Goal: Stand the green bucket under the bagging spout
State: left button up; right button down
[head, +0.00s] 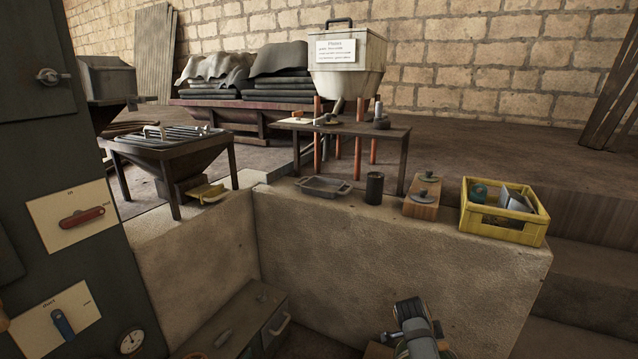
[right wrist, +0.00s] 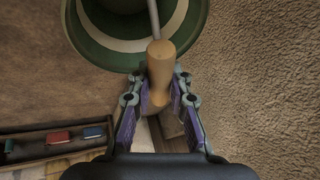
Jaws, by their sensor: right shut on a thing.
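The green bucket (right wrist: 100,35), with a pale band, shows in part at the top of the right wrist view. A wooden grip (right wrist: 160,62) on a thin metal rod lies across it. My right gripper (right wrist: 160,90) is shut on this grip, its fingers on both sides. In the head view, part of my right arm (head: 415,325) shows at the bottom; the bucket cannot be made out there. A pale hopper (head: 347,62) with a label stands on orange legs at the back, with a slanted pipe (head: 338,106) below it. I cannot tell whether this is the bagging spout. My left gripper is out of view.
A low wall carries a grey tray (head: 324,187), a dark can (head: 374,188), a wooden block (head: 422,198) and a yellow crate (head: 502,228). A funnel-shaped stand (head: 172,160) is at left, beside a dark panel with a red handle (head: 82,217). A box with small items (right wrist: 60,140) lies below.

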jog(key=s+a+r+n+t+y, duration=0.1)
jog(key=s+a+r+n+y, duration=0.4)
jog(key=n, duration=0.5)
jog(key=s+a+r+n+t+y, duration=0.1)
jog(key=s+a+r+n+y, duration=0.1)
jog(key=a+r+n+y, duration=0.45)
pick_arm(q)
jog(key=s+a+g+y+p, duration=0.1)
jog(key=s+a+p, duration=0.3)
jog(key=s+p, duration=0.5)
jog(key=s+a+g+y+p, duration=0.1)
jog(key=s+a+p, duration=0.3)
jog(key=p, duration=2)
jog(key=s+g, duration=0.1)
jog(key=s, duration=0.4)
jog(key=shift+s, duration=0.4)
pick_arm(e)
jog(key=s+r+n+h, duration=0.1)
jog(key=r, duration=1.2)
jog(key=s+r+n+h, duration=0.1)
jog(key=s+r+n, duration=0.1)
jog(key=r, duration=1.2)
jog(key=shift+a+r, duration=0.25)
jog(key=shift+r, duration=0.05)
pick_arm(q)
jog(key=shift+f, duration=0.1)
pick_arm(e)
jog(key=shift+n, duration=0.25)
